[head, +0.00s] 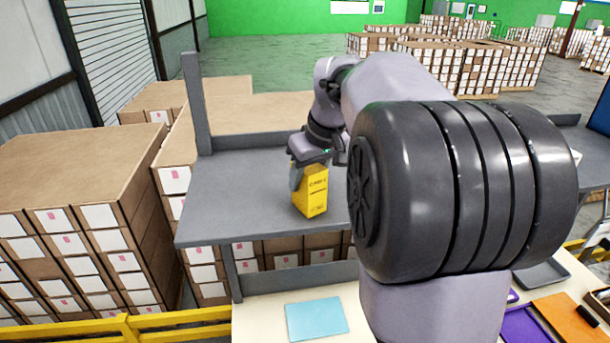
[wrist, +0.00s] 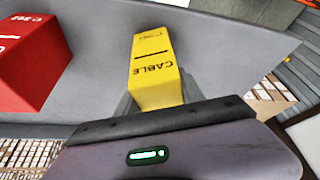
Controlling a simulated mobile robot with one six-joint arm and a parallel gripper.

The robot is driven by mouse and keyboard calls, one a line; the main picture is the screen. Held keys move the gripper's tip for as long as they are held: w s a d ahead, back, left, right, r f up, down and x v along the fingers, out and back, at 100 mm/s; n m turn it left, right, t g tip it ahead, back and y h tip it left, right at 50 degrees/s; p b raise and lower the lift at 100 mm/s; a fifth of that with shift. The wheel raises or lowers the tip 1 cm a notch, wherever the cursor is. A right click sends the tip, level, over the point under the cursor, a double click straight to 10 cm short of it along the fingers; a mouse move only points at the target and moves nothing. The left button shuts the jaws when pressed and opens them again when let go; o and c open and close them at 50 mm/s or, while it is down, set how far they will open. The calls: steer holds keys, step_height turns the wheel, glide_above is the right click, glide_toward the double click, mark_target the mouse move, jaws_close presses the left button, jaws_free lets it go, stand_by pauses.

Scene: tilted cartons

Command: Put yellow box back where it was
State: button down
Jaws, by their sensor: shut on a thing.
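The yellow box (head: 311,192), marked CABLE in the wrist view (wrist: 155,62), is upright at the grey shelf (head: 232,205), near its front edge. My gripper (head: 308,172) is shut on the upper part of the yellow box from above. I cannot tell whether the box's bottom touches the shelf. In the wrist view the box sticks out beyond the gripper body, which hides its near end.
A red box (wrist: 32,62) stands on the shelf in the wrist view; my arm hides that part in the head view. The shelf left of the yellow box is clear. A blue sheet (head: 316,319) lies on the table below, and stacked cartons (head: 75,170) stand at left.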

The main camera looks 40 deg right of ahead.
steer(key=c, duration=1.2)
jaws_free()
steer(key=shift+s+f, duration=0.1)
steer(key=shift+f, duration=0.05)
steer(key=o, duration=0.5)
steer(key=v, duration=1.2)
steer(key=s+a+f+m+y, duration=0.1)
steer(key=s+a+f, duration=0.25)
steer(key=a, duration=0.65)
steer(key=s+a+f+m, duration=0.1)
steer(key=s+a+f, duration=0.3)
steer(key=a, duration=0.5)
steer(key=s+a+f+m+t+y, duration=0.1)
steer(key=s+a+f+m, duration=0.1)
steer(key=s+a+f, duration=0.75)
steer(key=f+b, duration=1.4)
steer(key=d+f+b, duration=0.1)
steer(key=f+b, duration=1.4)
steer(key=d+f+b, duration=0.1)
steer(key=f+b, duration=1.3)
steer(key=b, duration=0.1)
steer(key=shift+s+f, duration=0.15)
steer(key=shift+f, duration=0.05)
